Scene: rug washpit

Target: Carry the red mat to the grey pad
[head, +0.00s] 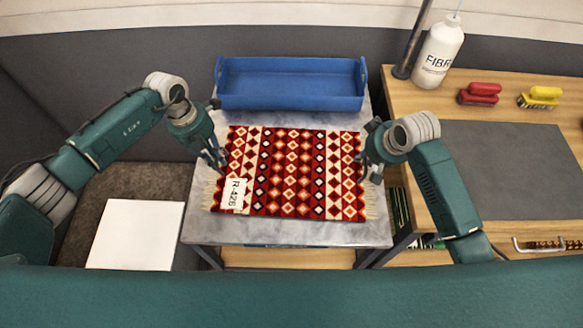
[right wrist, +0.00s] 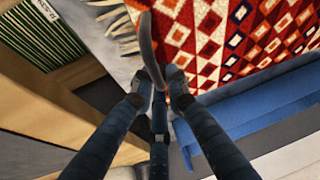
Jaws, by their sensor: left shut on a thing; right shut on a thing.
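The red mat (head: 290,170), patterned with diamonds and fringed at both ends, is spread flat over a grey stone-topped table (head: 310,233). I cannot tell if it lies on the top or hangs just above it. A white label reading R-426 (head: 235,195) is at its left front corner. My left gripper (head: 219,160) is shut on the mat's left edge. My right gripper (head: 370,170) is shut on its right edge. In the right wrist view the right fingers (right wrist: 160,75) meet at the mat's edge (right wrist: 205,45). The grey pad (head: 500,170) lies bare on the wooden bench to the right.
A blue tray (head: 290,104) stands behind the mat. On the bench (head: 400,98) are a white bottle (head: 438,55), a red brush (head: 479,94), a yellow brush (head: 540,97) and a dark post (head: 412,40). A white square board (head: 136,234) is at lower left.

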